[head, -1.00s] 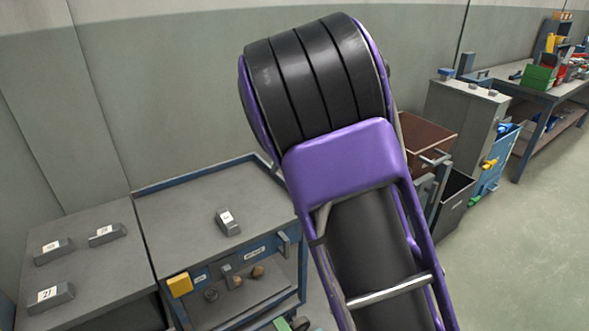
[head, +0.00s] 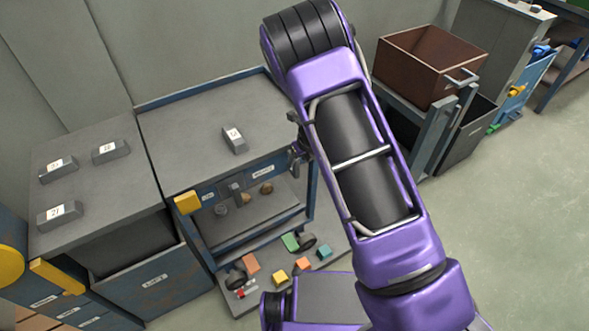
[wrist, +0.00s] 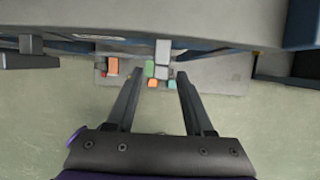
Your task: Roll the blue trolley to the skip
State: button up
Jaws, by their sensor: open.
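A trolley with a grey top and blue rim (head: 205,92) stands against the wall, left of my arm in the head view. Its front has small labels, a yellow block and a short grey handle (head: 236,193). In the wrist view its blue edge (wrist: 225,47) crosses the top. My gripper (wrist: 158,75) is open and empty, with its two fingers pointing toward that edge. A grey upright piece (wrist: 162,50) shows ahead between the fingertips, apart from them. I cannot tell the gripper clearly in the head view. Which container is the skip I cannot tell.
A grey cabinet (head: 90,185) with labelled blocks adjoins the trolley's left side, with a blue bin (head: 165,280) below. Coloured blocks lie on a low grey deck (head: 325,255) under the trolley. A brown box (head: 425,68) stands right. Open floor (head: 530,210) lies at the right.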

aim_at(294, 167)
jog(key=b+x, duration=0.1)
jog(key=x, duration=0.5)
jog(key=shift+w+f, duration=0.15)
jog(key=shift+f, duration=0.15)
grip_shut()
dwell(1.1)
